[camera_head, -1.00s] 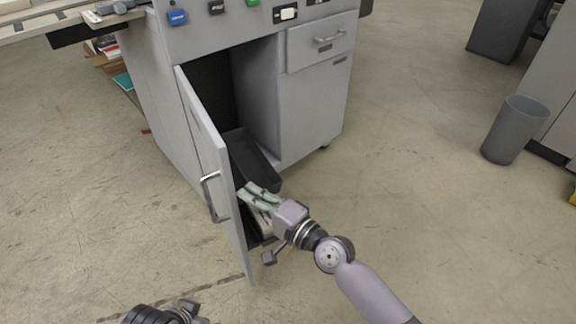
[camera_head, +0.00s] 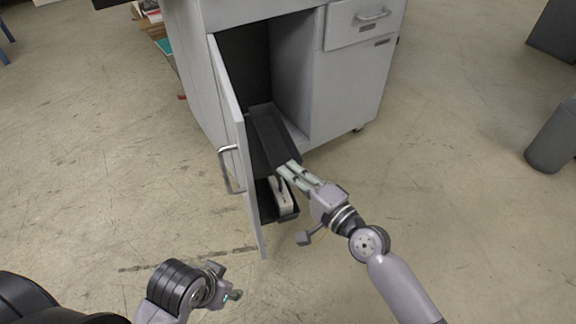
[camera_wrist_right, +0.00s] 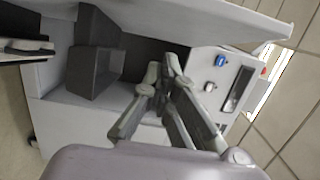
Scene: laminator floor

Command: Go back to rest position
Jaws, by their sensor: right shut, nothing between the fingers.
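My right gripper (camera_head: 285,168) is in front of the open grey cabinet, with its fingers together and nothing between them. In the head view its fingertips overlap the lower edge of a dark bin (camera_head: 268,135) in the cabinet; I cannot tell whether they touch. The closed fingers also show in the right wrist view (camera_wrist_right: 168,68), with the dark bin (camera_wrist_right: 92,72) beside them. My left gripper (camera_head: 234,292) is low in the head view, over the floor left of the right arm. It is small and partly turned away, so its jaw state is unclear.
The cabinet door (camera_head: 236,140) stands open, left of my right gripper. A white item (camera_head: 282,197) lies in a dark lower tray (camera_head: 292,214) near the door. A grey waste bin (camera_head: 555,140) stands at far right. The floor in front is clear.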

